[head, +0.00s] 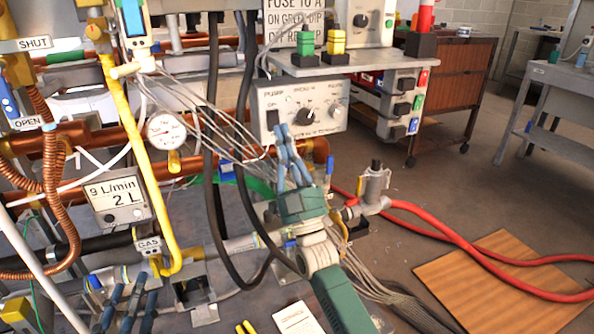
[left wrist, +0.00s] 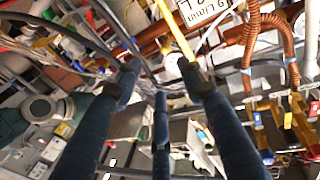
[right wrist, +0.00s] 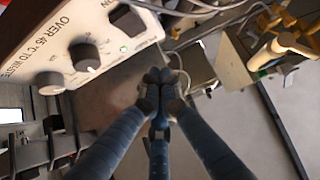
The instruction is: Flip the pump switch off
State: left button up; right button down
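The white control box (head: 325,122) with a "PUMP" label hangs under a grey shelf. Its black pump switch (head: 272,119) is at the left of the front; a black knob (head: 305,115) is in the middle. The right wrist view shows the switch (right wrist: 127,19) near a small green light (right wrist: 124,48); its setting is unclear. My right gripper (head: 283,132) is in front of the box, just right of the switch, fingertips together and empty. In the right wrist view its tips (right wrist: 160,80) are apart from the switch. My left gripper (left wrist: 160,78) is open and empty, low among the pipes.
A pressure gauge (head: 166,131), yellow gas pipe (head: 140,150) and black hoses (head: 213,190) stand left of the box. Grey cables run past its left side. A red hose (head: 450,235) and wooden board (head: 515,280) lie on the floor at right.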

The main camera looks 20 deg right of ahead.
pick_arm(q)
notch_tip(320, 180, down, 6)
jog(key=g+y, duration=0.1)
jog(key=g, duration=0.2)
jog(key=shift+a+f+p, duration=0.15)
jog(key=shift+a+p, duration=0.25)
jog(key=shift+a, duration=0.05)
pick_arm(e)
jog(key=v, duration=0.8)
jog(key=shift+s, duration=0.2)
pick_arm(q)
jog(key=shift+s, duration=0.1)
pick_arm(e)
jog(key=shift+d+r, duration=0.1)
jog(key=shift+r, duration=0.05)
